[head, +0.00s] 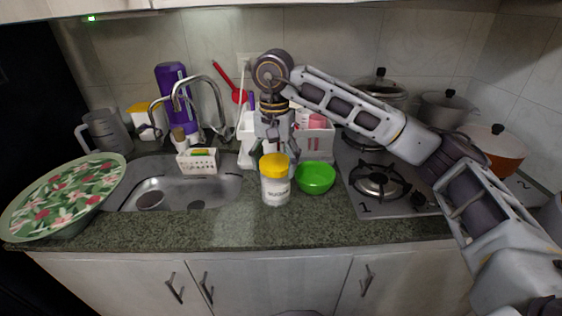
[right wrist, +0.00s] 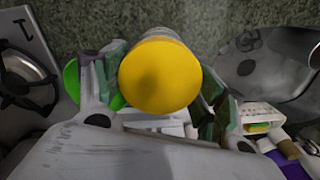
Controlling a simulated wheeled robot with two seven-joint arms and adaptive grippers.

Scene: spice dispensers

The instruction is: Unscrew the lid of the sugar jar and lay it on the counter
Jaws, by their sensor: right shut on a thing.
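The sugar jar (head: 275,190) is a white jar with dark lettering, standing upright on the counter in front of the dish rack. Its yellow lid (head: 273,165) sits on top of it; the lid also shows large in the right wrist view (right wrist: 160,78). My right gripper (head: 274,152) reaches down from above and behind the jar. In the right wrist view its two green-grey fingers (right wrist: 160,70) are on either side of the yellow lid, shut on it. The far sides of the lid and fingers are partly hidden in the head view. My left gripper is not in view.
A green bowl (head: 315,178) stands close to the jar's right. The stove (head: 382,195) lies further right, the sink (head: 170,192) to the left, with a large floral plate (head: 62,195) beyond. The front strip of counter (head: 230,232) is clear.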

